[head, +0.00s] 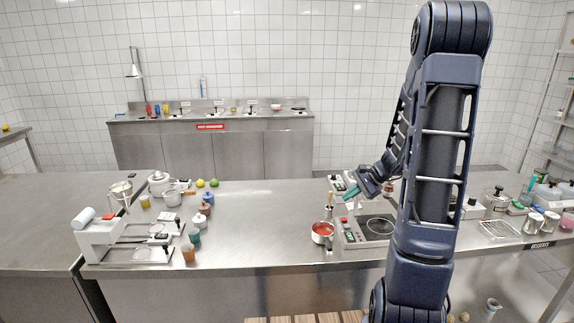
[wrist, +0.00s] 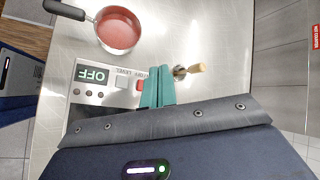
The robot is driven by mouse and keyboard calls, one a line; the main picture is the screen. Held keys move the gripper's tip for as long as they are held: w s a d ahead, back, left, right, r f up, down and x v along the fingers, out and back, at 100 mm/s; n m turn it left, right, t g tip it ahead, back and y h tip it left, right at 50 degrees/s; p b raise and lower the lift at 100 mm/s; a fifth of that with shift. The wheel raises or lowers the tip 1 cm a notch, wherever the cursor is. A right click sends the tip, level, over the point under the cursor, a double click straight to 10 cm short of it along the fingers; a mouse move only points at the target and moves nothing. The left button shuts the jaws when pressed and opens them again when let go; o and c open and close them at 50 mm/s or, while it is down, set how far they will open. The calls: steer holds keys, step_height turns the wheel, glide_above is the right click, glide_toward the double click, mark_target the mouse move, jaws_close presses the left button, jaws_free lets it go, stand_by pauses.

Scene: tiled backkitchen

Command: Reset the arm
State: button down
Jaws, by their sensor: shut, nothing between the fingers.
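My arm rises on the right side of the head view and bends down to my gripper (head: 351,193), which hangs over the counter beside the hot plate unit. In the wrist view my gripper (wrist: 158,72) shows as two teal fingers pressed together, with nothing between them. The fingertips lie in the picture near a red button and a wooden-handled tool (wrist: 190,70). I cannot tell how high they are above the counter.
A red-filled pan (head: 322,233) stands left of the hot plate unit (head: 366,231); it also shows in the wrist view (wrist: 118,29). Jars and pots line the left counter. The steel counter (head: 260,237) is clear in the middle. Trays and containers crowd the right.

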steer(key=s+a+r+n+t+h, duration=0.1)
steer(key=s+r+n+h, duration=0.3)
steer(key=s, duration=0.8)
steer(key=s+r+n+t+h, duration=0.1)
steer(key=s+r+n+h, duration=0.3)
steer(key=s+r+n, duration=0.4)
steer(key=shift+s+a+r, duration=0.35)
steer(key=shift+s+r, duration=1.8)
steer(key=shift+r, duration=0.25)
steer(key=c, duration=2.2)
jaws_free()
